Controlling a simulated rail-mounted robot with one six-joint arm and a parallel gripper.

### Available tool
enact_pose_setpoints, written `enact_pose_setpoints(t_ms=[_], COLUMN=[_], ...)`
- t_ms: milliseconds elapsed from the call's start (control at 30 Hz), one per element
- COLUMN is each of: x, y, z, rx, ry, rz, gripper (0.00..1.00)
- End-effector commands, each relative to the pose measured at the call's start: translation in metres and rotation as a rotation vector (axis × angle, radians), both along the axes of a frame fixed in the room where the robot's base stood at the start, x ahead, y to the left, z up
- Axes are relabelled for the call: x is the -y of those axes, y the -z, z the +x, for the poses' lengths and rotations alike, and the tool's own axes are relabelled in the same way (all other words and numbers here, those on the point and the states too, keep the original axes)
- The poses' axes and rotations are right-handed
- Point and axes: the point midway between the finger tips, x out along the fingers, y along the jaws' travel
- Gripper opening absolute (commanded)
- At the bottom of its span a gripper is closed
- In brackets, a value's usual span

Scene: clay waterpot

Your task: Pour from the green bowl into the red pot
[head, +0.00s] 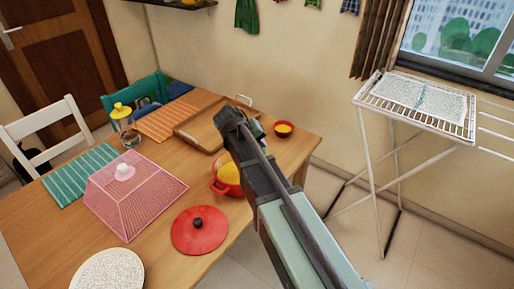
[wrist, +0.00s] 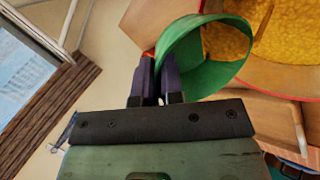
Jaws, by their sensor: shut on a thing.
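The red pot (head: 217,187) stands on the table with yellow contents inside. It is partly hidden behind my arm in the head view. My gripper (head: 228,118) is above the table, close to the pot and the wooden tray. In the wrist view its dark fingers (wrist: 158,78) are shut on the wall of the green bowl (wrist: 205,85). The bowl is tilted, with its rim showing as a green ring. Yellow contents (wrist: 292,35) with a reddish edge show beyond the bowl; I cannot tell whether any yellow is inside the bowl. In the head view the bowl is mostly hidden by my gripper.
A red lid (head: 200,232), pink mesh cover (head: 122,200), speckled plate (head: 108,270) and yellow-topped jar (head: 125,125) are on the wooden table. A wooden tray (head: 190,138) lies behind the pot. A small red bowl (head: 284,132) is near the far right corner. A drying rack stands right.

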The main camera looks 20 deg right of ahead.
Motion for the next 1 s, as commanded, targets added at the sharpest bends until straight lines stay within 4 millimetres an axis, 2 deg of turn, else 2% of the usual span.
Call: enact_pose_setpoints(t_ms=[567, 1000], x=[-0.0007, -0.0089], y=[-0.0004, -0.0057], z=[-0.0001, -0.0013], rx=[0.002, 0.017], ry=[0.0, -0.001], rz=[-0.009, -0.124], gripper=[0.0, 0.0])
